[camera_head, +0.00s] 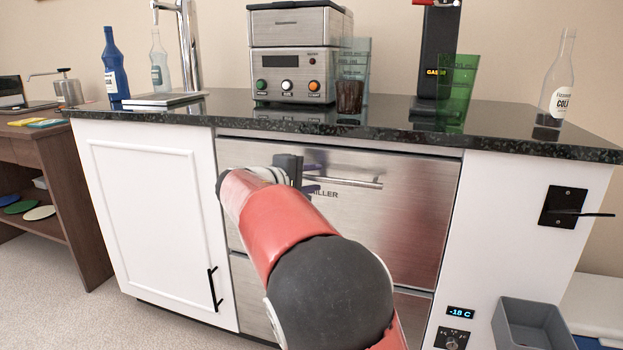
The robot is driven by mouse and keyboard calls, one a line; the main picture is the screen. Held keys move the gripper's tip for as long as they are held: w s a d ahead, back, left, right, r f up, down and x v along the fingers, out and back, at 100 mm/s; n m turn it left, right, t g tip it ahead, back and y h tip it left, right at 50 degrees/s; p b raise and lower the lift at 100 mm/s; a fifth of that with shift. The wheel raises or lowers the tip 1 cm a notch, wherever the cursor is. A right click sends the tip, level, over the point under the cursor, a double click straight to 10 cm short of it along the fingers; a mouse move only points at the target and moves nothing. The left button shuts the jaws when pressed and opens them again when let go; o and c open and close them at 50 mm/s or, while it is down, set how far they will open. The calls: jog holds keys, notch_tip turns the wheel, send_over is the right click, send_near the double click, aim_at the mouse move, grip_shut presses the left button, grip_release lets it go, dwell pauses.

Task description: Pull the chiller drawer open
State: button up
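The chiller drawer (410,225) is the upper stainless steel front under the dark countertop, lettered "CHILLER" with the start of the word hidden by my gripper. It looks shut, flush with the cabinet. Its horizontal bar handle (350,183) runs across the upper front. My gripper (312,178) is at the left end of the handle, with two dark purple fingers apart, one above the other. The handle lines up with the gap between them; I cannot tell whether they touch it. My red arm hides the drawer's lower left part.
A second steel drawer (412,312) is below. A white cabinet door (150,215) is at left. At right are a black wall plate with a lever (563,207) and a grey bin (532,325). Bottles, a steel machine (293,70) and a green glass (458,85) stand on the countertop (400,122).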

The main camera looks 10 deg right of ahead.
grip_shut()
dwell(0.5)
